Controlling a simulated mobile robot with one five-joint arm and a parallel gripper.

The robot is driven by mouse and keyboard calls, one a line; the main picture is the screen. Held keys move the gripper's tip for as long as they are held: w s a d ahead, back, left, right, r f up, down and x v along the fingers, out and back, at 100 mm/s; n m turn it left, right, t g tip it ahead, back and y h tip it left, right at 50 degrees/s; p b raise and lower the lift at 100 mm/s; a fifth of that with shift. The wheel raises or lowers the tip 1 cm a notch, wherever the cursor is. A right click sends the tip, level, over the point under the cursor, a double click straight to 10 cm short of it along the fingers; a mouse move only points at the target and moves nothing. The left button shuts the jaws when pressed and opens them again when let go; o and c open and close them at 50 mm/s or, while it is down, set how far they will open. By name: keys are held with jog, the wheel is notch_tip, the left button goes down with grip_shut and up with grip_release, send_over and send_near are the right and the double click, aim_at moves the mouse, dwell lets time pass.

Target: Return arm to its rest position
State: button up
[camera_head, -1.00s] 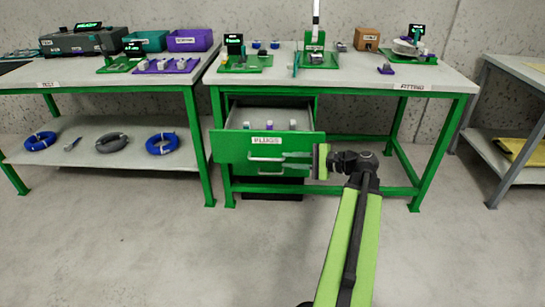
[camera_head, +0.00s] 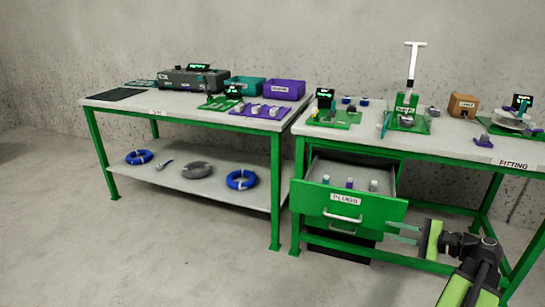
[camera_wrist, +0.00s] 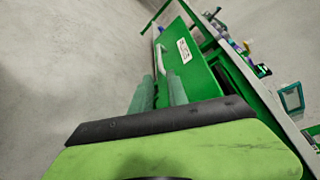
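My gripper (camera_head: 390,232) is at the lower right in the head view, beside the right side of the green PLUGS drawer front (camera_head: 350,208). Its two teal fingers are parallel with a gap between them and nothing in it. In the wrist view the fingers (camera_wrist: 160,84) also stand apart, pointing towards the drawer front and its handle (camera_wrist: 161,55). My arm stretches forward from the lower right corner in the head view. The drawer is pulled out, with several small plugs (camera_head: 350,183) inside.
The FITTING table (camera_head: 455,148) stands above the drawer, with a press, an orange box and a spool. The TEST table (camera_head: 190,105) at left carries a tester and bins, with cable coils (camera_head: 241,179) on its lower shelf. The floor (camera_head: 180,265) in front is clear.

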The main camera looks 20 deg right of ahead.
jog(key=w+a+n+g+y, duration=0.3)
jog(key=w+a, duration=0.6)
jog(key=a, duration=0.5)
jog(key=w+a+f+n+g+p, duration=0.1)
jog(key=w+a+f+n+g, duration=0.15)
jog(key=a, duration=0.75)
jog(key=w+a+f+n+g, duration=0.2)
jog(key=a+g, duration=0.1)
jog(key=a, duration=0.7)
jog(key=s+a+f+n+g+h, duration=0.2)
jog(key=a+f+n+g+h, duration=0.15)
jog(key=a+f, duration=0.25)
jog(key=s+a+f+n+g+h, duration=0.2)
jog(key=a+f+n+h, duration=0.25)
jog(key=a, duration=0.25)
jog(key=d+n+t+h+p, duration=0.1)
jog(key=d+n+h+p, duration=0.2)
jog(key=d, duration=0.4)
notch_tip(320, 180, up, 36)
jog(key=p, duration=3.6)
jog(key=shift+w+d+r, duration=0.15)
jog(key=shift+w, duration=0.3)
jog(key=shift+m, duration=0.25)
